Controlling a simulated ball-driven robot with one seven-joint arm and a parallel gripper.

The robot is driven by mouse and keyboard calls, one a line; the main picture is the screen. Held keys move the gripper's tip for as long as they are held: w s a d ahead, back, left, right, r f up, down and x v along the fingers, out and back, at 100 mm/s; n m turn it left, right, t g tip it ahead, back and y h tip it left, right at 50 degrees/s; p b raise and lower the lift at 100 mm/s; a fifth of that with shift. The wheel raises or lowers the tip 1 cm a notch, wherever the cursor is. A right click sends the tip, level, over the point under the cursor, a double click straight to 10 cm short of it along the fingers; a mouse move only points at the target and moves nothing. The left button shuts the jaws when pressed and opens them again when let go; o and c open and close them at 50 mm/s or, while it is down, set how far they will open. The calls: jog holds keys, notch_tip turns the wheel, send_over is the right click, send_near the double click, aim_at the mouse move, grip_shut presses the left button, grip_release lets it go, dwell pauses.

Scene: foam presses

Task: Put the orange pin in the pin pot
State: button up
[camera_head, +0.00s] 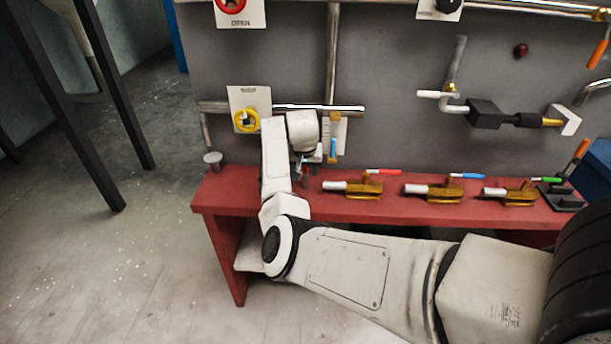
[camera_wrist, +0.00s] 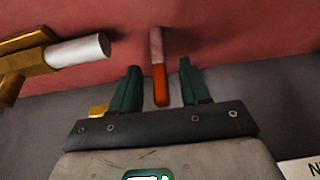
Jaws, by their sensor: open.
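The orange pin (camera_wrist: 160,85) shows in the wrist view, with an orange end and a paler shaft that reaches toward the red bench. My gripper (camera_wrist: 159,65) is open, with one dark green finger on each side of the pin. Gaps show between the pin and both fingers. In the head view my gripper (camera_head: 306,164) is low over the bench's back edge, and my wrist hides much of it. A small grey round-topped thing (camera_head: 212,159), perhaps the pin pot, stands at the bench's left end.
The red bench (camera_head: 350,207) carries several brass valves, including one with a red handle (camera_head: 364,189). One valve's white pipe end (camera_wrist: 82,50) is left of my fingers in the wrist view. A yellow wheel (camera_head: 246,120) and pipes are on the grey wall behind.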

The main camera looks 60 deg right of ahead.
jog(key=shift+w+d+f, duration=0.1)
jog(key=shift+f, duration=0.1)
jog(key=shift+c, duration=0.4)
grip_shut()
